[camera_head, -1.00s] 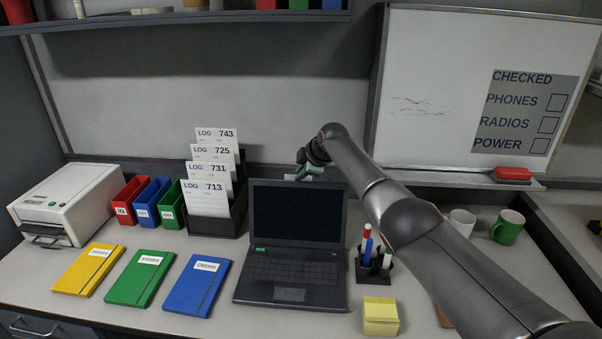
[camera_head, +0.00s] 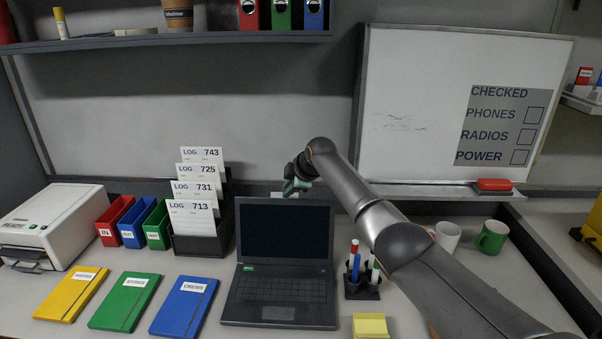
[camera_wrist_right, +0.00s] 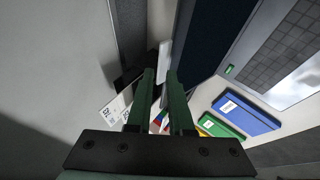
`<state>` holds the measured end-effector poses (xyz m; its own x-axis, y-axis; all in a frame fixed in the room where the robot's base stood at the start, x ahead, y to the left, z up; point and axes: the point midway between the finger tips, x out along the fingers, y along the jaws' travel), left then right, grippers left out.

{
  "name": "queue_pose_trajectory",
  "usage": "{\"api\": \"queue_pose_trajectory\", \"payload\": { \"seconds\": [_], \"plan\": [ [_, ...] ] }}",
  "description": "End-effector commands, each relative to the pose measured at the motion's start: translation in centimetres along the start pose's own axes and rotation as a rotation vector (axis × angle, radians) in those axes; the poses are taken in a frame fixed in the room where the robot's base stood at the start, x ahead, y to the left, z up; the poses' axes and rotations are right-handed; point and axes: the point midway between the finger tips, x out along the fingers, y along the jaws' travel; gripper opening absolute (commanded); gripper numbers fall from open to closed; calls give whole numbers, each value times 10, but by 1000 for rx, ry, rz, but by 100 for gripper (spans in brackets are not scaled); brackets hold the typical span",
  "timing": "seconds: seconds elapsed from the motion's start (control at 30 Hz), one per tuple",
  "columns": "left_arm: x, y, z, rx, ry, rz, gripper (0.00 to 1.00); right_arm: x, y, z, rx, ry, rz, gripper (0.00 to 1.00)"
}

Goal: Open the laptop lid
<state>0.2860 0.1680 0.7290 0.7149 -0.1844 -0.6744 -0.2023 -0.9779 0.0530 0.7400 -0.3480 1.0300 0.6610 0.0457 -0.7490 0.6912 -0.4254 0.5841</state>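The black laptop (camera_head: 280,290) stands on the desk, its lid (camera_head: 285,230) raised about upright, with the dark screen and keyboard in view. My right gripper (camera_head: 298,186) is just above and behind the lid's top edge, right of its middle, and appears apart from it. In the right wrist view its two green fingers (camera_wrist_right: 162,85) are parted by a narrow gap with nothing held between them. The dark screen (camera_wrist_right: 220,35) is beside them, with part of the keyboard (camera_wrist_right: 280,50) beyond. My left gripper is not in view.
Card racks (camera_head: 195,220) and small coloured bins (camera_head: 130,222) stand left of the laptop. Blue, green and yellow notebooks (camera_head: 125,302) lie at front left. A pen holder (camera_head: 362,285), sticky notes (camera_head: 370,326) and mugs (camera_head: 491,237) are at right. A whiteboard (camera_head: 440,80) is behind.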

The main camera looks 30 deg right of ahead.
Motion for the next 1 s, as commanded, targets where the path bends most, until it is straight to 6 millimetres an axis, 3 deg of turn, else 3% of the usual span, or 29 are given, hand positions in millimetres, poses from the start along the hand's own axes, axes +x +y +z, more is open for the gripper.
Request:
{"api": "queue_pose_trajectory", "payload": {
  "seconds": [0.37, 0.8, 1.0],
  "plan": [
    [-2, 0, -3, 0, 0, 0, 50, -37, -1, 0, -4, -1, 3, 19],
    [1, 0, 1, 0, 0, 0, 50, -97, 0, 0, -2, -1, 5, 19],
    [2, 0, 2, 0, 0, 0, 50, -110, -1, 0, -1, -1, 3, 19]
  ]
}}
